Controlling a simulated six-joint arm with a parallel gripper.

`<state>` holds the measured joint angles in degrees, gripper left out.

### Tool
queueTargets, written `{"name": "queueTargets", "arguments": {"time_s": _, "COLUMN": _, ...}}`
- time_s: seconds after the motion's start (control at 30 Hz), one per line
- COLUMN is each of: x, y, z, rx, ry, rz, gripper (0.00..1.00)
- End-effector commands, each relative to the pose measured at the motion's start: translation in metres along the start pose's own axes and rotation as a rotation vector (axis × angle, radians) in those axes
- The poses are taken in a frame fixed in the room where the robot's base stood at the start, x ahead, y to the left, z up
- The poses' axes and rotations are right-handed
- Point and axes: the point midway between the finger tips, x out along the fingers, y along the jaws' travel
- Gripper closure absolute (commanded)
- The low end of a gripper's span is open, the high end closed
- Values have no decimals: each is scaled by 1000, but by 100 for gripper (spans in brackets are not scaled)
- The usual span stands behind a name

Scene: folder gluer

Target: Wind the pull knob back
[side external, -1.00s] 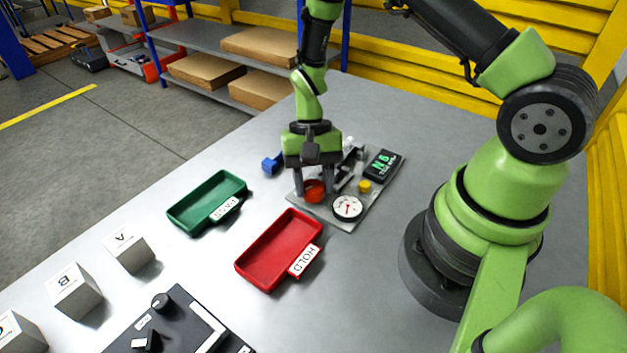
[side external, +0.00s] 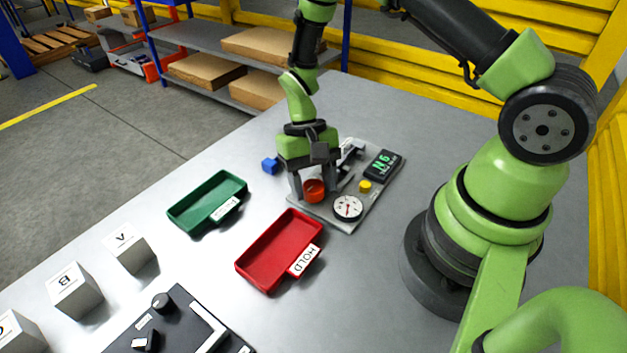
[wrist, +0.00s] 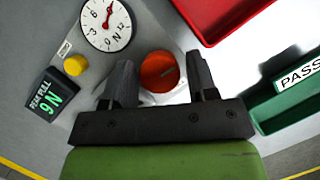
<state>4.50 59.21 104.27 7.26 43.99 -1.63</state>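The round orange-red pull knob (side external: 314,190) sits at the near end of a grey plate (side external: 340,221); it also shows in the wrist view (wrist: 160,72). My gripper (side external: 314,194) is down over the knob, with one finger on each side. In the wrist view my gripper (wrist: 160,78) looks open, with a narrow gap beside the knob at the right finger. Contact at the left finger is hard to tell. On the plate are a white dial gauge (side external: 348,207), a yellow button (side external: 365,186) and a black peak-pull display (side external: 383,165) that seems to read 9 N.
A red HOLD tray (side external: 279,286) and a green PASS tray (side external: 172,215) lie left of the plate. A small blue block (side external: 269,166) is behind my gripper. Grey lettered blocks (side external: 129,250) and a black panel (side external: 165,328) stand at the front left.

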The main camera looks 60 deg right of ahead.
Motion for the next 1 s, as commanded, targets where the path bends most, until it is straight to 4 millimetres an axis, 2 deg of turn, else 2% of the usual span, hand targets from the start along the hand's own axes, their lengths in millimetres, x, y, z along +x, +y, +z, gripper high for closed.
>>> {"name": "queueTargets", "arguments": {"time_s": 0.53, "x": 0, "y": 2, "z": -1, "rx": 29, "ry": 4, "rz": -11, "gripper": 34}}
{"name": "queueTargets", "arguments": {"time_s": 1.0, "x": -2, "y": 3, "z": -1, "rx": 526, "ry": 19, "rz": -215, "gripper": 34}}
